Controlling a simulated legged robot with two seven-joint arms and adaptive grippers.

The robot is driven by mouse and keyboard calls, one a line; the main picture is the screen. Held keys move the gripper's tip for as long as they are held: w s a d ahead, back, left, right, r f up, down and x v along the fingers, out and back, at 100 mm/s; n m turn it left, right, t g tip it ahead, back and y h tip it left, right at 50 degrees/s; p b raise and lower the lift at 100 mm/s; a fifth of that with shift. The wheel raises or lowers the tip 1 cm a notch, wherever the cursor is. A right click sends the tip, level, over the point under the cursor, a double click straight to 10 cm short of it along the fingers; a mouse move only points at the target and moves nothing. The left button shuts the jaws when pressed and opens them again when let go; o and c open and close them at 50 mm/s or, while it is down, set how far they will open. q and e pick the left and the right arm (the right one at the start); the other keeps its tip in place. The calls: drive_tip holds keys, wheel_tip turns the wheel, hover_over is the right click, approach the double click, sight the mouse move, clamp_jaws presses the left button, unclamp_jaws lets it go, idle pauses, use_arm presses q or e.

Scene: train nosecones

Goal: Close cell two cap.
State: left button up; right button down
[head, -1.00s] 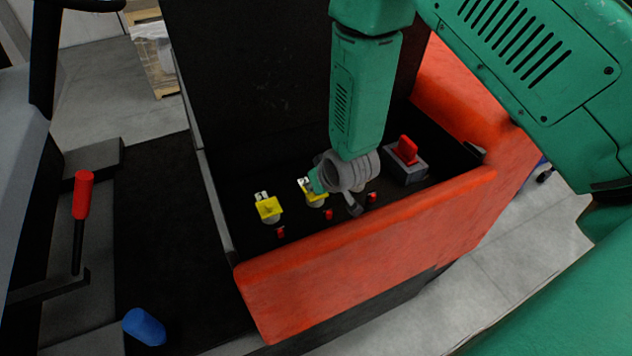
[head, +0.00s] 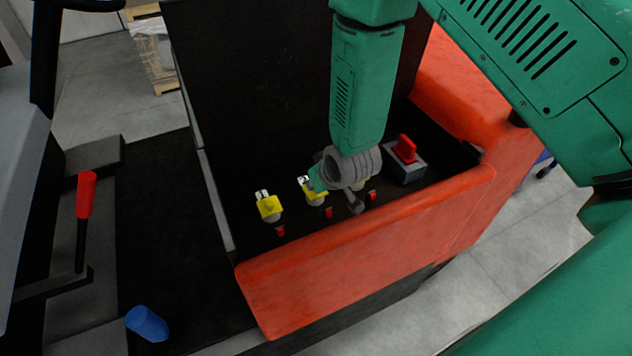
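Inside the orange-rimmed black compartment stands a row of small cells with yellow tops. The left cell (head: 269,208) shows clearly, with a pale piece raised behind its yellow top. The middle cell (head: 314,196) is partly covered by my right gripper (head: 335,195). A bit of yellow (head: 364,182) shows just right of the gripper, mostly hidden. My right gripper hangs at the middle cell, one finger tip close to or touching its upper side; I cannot tell which. Its finger opening is not clear. The middle cell's cap is mostly hidden. My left gripper is not in view.
Small red switches (head: 329,212) sit in front of the cells. A grey block with a red handle (head: 405,150) stands to the right. The orange rim (head: 370,250) borders the near side. A red-handled lever (head: 86,195) and blue knob (head: 147,324) are at left.

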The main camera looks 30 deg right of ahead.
drive_tip(key=v, duration=1.1)
drive_tip(key=shift+s, duration=0.2)
